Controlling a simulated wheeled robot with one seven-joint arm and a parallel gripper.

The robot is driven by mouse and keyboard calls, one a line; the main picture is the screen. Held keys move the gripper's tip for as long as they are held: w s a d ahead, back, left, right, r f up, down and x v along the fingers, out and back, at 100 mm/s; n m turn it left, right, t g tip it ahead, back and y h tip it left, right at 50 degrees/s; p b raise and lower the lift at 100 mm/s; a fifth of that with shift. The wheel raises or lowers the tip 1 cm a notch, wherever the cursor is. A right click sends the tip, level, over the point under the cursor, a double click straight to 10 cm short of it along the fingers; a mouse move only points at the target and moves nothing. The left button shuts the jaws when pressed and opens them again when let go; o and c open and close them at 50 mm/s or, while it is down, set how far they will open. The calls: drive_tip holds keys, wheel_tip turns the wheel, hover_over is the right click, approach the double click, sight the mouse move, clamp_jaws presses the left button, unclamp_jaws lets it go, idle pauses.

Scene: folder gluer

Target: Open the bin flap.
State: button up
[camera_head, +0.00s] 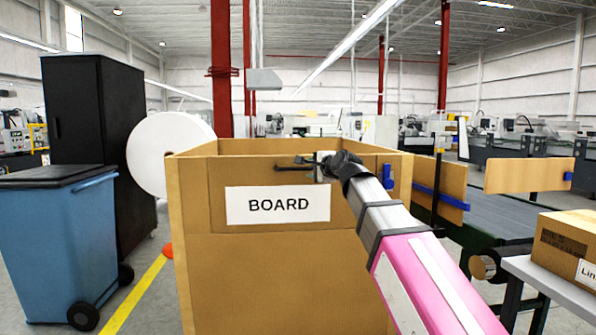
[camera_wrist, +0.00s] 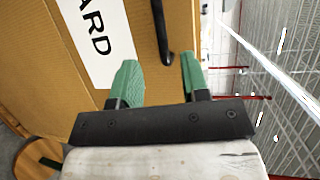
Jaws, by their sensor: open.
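A large brown bin (camera_head: 283,280) stands in the middle of the head view, its front facing me. Its upper front is a flap panel (camera_head: 220,200) with a white label reading BOARD (camera_head: 278,205). A dark bar handle (camera_head: 293,168) runs near the flap's top edge; it shows as a black bar (camera_wrist: 160,28) in the wrist view. My gripper (camera_head: 312,165) is at the handle, in front of the flap. In the wrist view its green fingertips (camera_wrist: 158,72) are apart, with the handle's bent end between them. I cannot tell whether they touch it. The flap looks closed.
A blue wheeled bin with a black lid (camera_head: 60,225) and a black cabinet (camera_head: 95,120) stand left, near a white roll (camera_head: 165,150). A conveyor (camera_head: 475,210) and a table with a carton (camera_head: 570,245) are at the right.

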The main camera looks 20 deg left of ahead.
sight(299, 169)
drive_tip(key=x, duration=1)
drive_tip(key=shift+w+a, duration=0.2)
drive_tip(key=shift+w, duration=0.15)
drive_tip(key=shift+f, duration=0.1)
clamp_jaws()
